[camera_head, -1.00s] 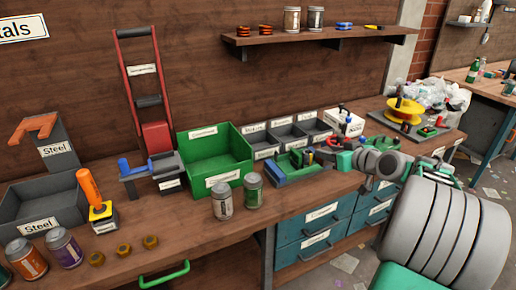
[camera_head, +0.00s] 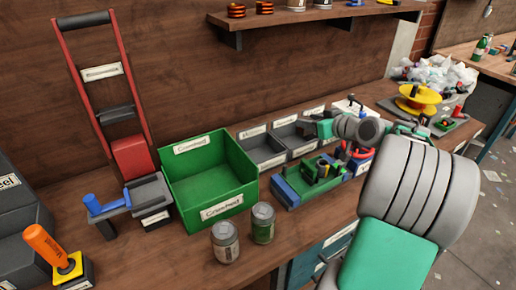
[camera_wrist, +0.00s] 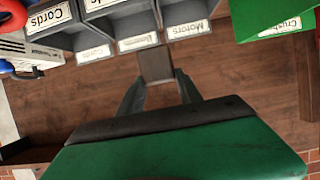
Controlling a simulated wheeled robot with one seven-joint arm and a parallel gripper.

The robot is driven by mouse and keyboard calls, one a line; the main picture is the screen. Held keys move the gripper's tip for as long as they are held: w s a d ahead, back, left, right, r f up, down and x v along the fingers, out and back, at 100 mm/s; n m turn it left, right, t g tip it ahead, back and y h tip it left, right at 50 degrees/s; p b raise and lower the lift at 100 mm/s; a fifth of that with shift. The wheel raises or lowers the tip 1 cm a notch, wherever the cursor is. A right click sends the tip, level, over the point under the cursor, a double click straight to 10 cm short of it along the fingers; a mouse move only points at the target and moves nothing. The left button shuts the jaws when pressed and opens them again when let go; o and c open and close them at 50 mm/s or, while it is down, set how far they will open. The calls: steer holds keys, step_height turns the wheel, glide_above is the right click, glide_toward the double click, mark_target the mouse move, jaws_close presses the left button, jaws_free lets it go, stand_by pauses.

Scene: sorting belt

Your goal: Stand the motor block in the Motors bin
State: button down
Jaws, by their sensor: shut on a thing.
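My gripper (camera_wrist: 157,92) is shut on a dark grey block, the motor block (camera_wrist: 155,65), which shows between its fingertips in the wrist view. In the head view my gripper (camera_head: 312,129) hangs over the right part of the row of small grey bins, and the block is hard to make out there. The Motors bin (camera_wrist: 187,14) is grey, with a white label, beside the green bin in the wrist view. It appears to be the leftmost grey bin (camera_head: 271,163) in the head view. The held block is apart from that bin's interior.
The green Crushed bin (camera_head: 217,192) stands left of the grey bins. A blue and green fixture (camera_head: 290,190) sits in front of them. Two jars (camera_head: 225,240) stand at the bench front. A shelf (camera_head: 290,20) runs above, and a yellow spool (camera_head: 418,100) is to the right.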

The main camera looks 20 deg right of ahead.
steer(key=w+a+f, duration=0.2)
steer(key=w+f, duration=0.1)
steer(key=f, duration=0.1)
steer(key=w+a+f+p, duration=0.1)
steer(key=w+a+f, duration=0.2)
steer(key=w+f, duration=0.1)
steer(key=w+a+f, duration=0.3)
steer(key=f, duration=0.1)
steer(key=shift+w+a+f, duration=0.2)
steer(key=shift+w+f, duration=0.15)
steer(key=shift+f, duration=0.05)
steer(key=shift+f+b, duration=0.35)
steer(key=shift+f+b, duration=0.25)
steer(key=shift+b, duration=0.15)
